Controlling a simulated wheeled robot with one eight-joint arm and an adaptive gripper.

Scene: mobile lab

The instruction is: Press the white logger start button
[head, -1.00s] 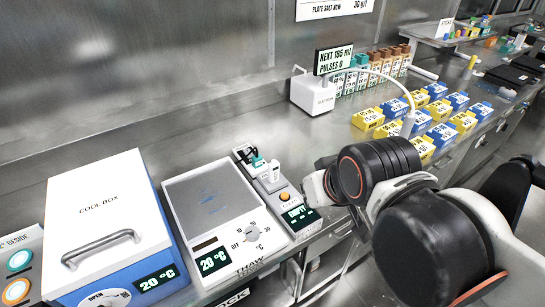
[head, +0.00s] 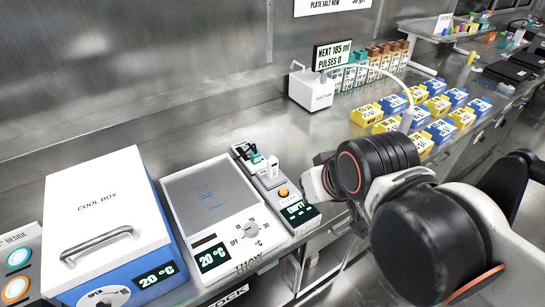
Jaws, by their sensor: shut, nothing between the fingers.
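A narrow grey logger dock (head: 266,184) stands on the bench at the centre, right of the thaw plate. A small white logger (head: 273,166) stands upright in it, with a teal one (head: 257,161) and a dark item behind. A round orange button (head: 283,192) sits toward the dock's front, above a small lit display (head: 298,210) that seems to read EMPTY. No white button can be told apart at this size. My arm reaches in from the right, its wrist end just right of the dock. My gripper's fingers cannot be made out; my arm hides that area.
The thaw plate (head: 208,192) and cool box (head: 97,201), both showing 20 °C, stand left of the dock. A white suction unit (head: 313,92) with a tube stands behind. Blue and yellow boxes (head: 405,114) fill the bench at right. Bare bench lies between dock and suction unit.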

